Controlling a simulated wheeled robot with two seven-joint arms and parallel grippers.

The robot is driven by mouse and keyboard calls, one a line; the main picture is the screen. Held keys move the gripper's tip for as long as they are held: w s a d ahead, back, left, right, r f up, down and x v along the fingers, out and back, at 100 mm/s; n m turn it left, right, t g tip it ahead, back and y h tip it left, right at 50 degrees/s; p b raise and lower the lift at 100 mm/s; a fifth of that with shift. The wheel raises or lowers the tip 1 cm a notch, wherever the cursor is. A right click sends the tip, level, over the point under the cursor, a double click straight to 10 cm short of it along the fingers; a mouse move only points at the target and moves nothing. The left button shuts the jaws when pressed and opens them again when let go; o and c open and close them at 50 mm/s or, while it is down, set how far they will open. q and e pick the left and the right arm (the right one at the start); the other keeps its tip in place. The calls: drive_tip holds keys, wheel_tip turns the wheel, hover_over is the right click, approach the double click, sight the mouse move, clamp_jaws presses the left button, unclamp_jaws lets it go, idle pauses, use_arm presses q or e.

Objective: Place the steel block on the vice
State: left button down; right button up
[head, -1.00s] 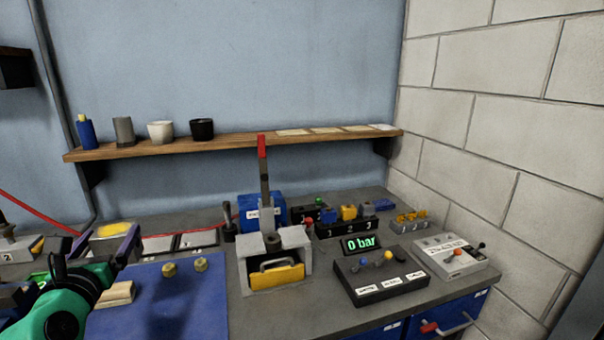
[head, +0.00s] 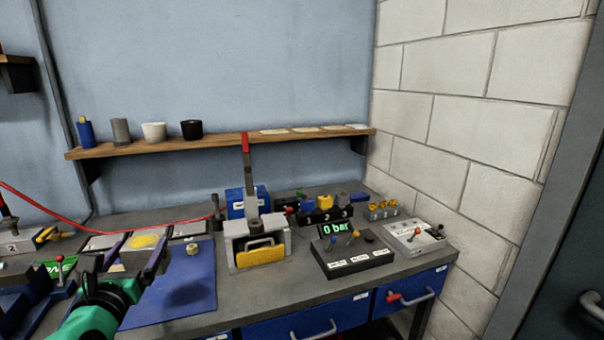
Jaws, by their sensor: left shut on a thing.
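My left gripper (head: 141,256) reaches in from the lower left. Its two purple-blue fingers are shut on a grey block with a yellow patch on top, which I take as the steel block (head: 143,243). The block is held above the blue mat (head: 190,298), and a dark shadow lies on the mat to its right. A blue fixture (head: 28,312) at the lower left, partly cut off by the frame and my arm, may be the vice; I cannot tell for sure. My right gripper is not in view.
A grey lever press (head: 257,243) with a yellow guard stands right of the mat. A black control box (head: 352,258) reading 0 bar is further right. A brass-coloured nut (head: 193,249) sits on the mat. A shelf (head: 225,142) with cups runs along the wall.

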use_arm(q)
drive_tip(key=s+d+f+m+h, duration=0.15)
drive_tip(key=s+d+f, duration=0.25)
drive_tip(key=d+f, duration=0.4)
drive_tip(key=s+d+f+m+h, duration=0.1)
drive_tip(key=s+d+f+h, duration=0.2)
drive_tip(key=d+f, duration=0.5)
drive_tip(key=s+f+y, duration=0.1)
drive_tip(key=s+f, duration=0.7)
drive_tip(key=f, duration=0.1)
drive_tip(key=shift+s+a, duration=0.3)
drive_tip(key=shift+a, duration=0.1)
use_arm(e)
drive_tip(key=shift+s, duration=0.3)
use_arm(q)
drive_tip(key=shift+f, duration=0.1)
